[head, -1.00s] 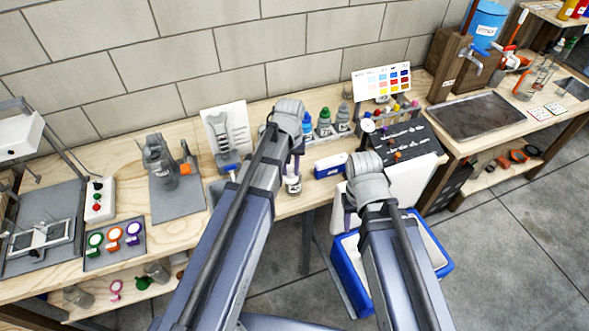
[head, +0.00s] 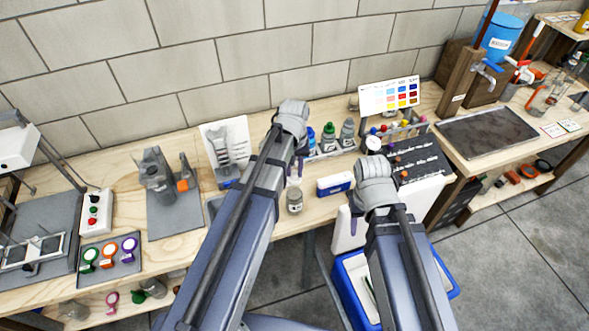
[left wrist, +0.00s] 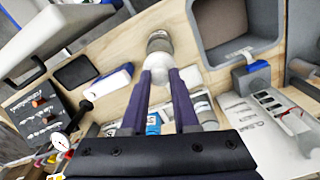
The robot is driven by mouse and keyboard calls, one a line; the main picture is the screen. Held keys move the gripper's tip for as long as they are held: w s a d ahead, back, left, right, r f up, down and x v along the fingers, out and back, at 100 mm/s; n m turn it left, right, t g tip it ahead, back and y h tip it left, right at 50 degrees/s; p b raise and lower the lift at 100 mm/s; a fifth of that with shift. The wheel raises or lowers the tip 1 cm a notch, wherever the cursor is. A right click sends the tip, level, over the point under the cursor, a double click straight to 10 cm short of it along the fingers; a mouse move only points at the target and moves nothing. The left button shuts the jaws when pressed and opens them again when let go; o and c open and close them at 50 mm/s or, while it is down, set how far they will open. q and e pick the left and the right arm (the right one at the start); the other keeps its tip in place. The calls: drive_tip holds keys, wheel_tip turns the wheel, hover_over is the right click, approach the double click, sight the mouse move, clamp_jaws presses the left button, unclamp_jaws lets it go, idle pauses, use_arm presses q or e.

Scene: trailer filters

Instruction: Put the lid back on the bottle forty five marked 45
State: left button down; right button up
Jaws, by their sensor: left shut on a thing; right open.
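A small grey bottle (head: 294,204) stands on the wooden bench below my left gripper. Its marking is too small to read. In the left wrist view the bottle (left wrist: 160,44) is just beyond the fingertips. My left gripper (head: 294,179) has its purple fingers pointing down over the bottle. In the left wrist view the fingers are shut on a small pale thing (left wrist: 158,70) that looks like the lid. I cannot tell whether it touches the bottle. My right gripper (head: 355,212) is open near the bench's front edge, right of the bottle, with its fingers largely hidden.
A white and blue box (head: 335,184) lies right of the bottle. A rack of capped bottles (head: 329,139) stands behind it. A dark panel with knobs (head: 420,160) is at the right. A grey holder with a bottle (head: 160,180) is at the left. A blue bin (head: 352,290) stands below.

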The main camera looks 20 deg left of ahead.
sight(294, 180)
use_arm(q)
drive_tip(key=shift+f+b, duration=2.1)
drive_tip(key=shift+f, duration=0.3)
drive_tip(key=shift+f, duration=0.15)
drive_tip(key=shift+c, duration=0.6)
unclamp_jaws()
idle(0.4)
drive_tip(key=shift+r+p, duration=3.4)
drive_tip(key=shift+r, duration=0.15)
drive_tip(key=shift+c, duration=0.2)
